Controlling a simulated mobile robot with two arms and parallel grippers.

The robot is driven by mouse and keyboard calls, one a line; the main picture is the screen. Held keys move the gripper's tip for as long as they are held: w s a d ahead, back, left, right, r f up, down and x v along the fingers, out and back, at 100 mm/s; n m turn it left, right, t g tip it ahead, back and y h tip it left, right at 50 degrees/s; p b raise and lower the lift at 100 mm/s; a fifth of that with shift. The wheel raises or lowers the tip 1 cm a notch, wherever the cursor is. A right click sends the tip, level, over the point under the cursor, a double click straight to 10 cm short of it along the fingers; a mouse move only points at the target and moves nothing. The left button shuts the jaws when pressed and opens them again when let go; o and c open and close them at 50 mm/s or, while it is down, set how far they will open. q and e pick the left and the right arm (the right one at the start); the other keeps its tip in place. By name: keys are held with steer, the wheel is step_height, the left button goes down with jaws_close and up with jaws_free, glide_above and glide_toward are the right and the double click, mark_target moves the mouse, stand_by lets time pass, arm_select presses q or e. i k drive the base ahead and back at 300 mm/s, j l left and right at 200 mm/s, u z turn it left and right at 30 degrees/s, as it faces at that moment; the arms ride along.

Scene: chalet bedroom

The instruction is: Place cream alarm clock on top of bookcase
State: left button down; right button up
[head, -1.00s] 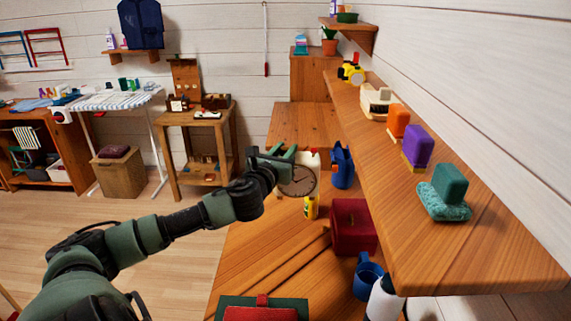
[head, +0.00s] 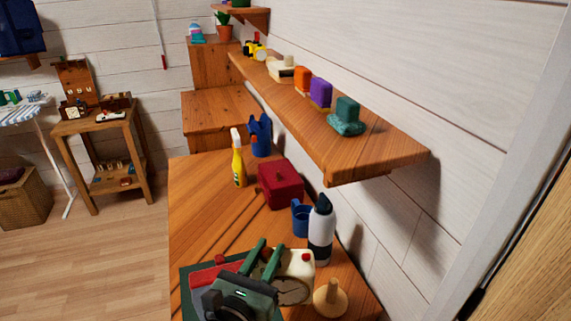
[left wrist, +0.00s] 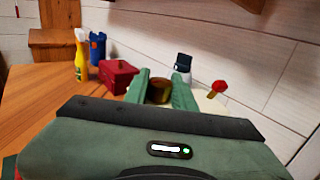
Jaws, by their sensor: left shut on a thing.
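The cream alarm clock (head: 298,265) has a round brownish face and a red knob on top. It is low in the head view, held between the two green fingers of my left gripper (head: 264,260). In the left wrist view, part of its cream body (left wrist: 208,104) and the red knob show beyond the right finger of my left gripper (left wrist: 160,92). The clock hangs over the near part of a long wooden top (head: 205,215); its height above it is unclear. I cannot tell for sure which piece is the bookcase. My right gripper is not in view.
A yellow spray bottle (head: 238,163) is farther back. A wall shelf (head: 385,150) juts out above.

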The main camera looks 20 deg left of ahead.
mark_target(213, 99)
steer(key=k+j+z, duration=0.1)
steer(key=k+j, duration=0.3)
steer(key=j, duration=0.2)
steer(key=k+j, duration=0.4)
steer(key=j, duration=0.15)
steer(key=j+z, duration=0.5)
steer(key=j, duration=1.5)
steer(key=i+j+z, duration=0.1)
steer(key=j, duration=0.3)
steer(key=i+j, duration=0.2)
steer(key=j, duration=0.2)
steer(key=i+j+z, duration=0.15)
steer(key=j, duration=0.25)
steer(key=i+j, duration=0.1)
steer(key=j, duration=0.35)
steer(key=i+j+z, duration=0.15)
steer(key=j, duration=0.7)
steer(key=i+j+z, duration=0.2)
steer(key=j, duration=1.1)
steer(key=j+z, duration=0.2)
steer(key=j, duration=1.15)
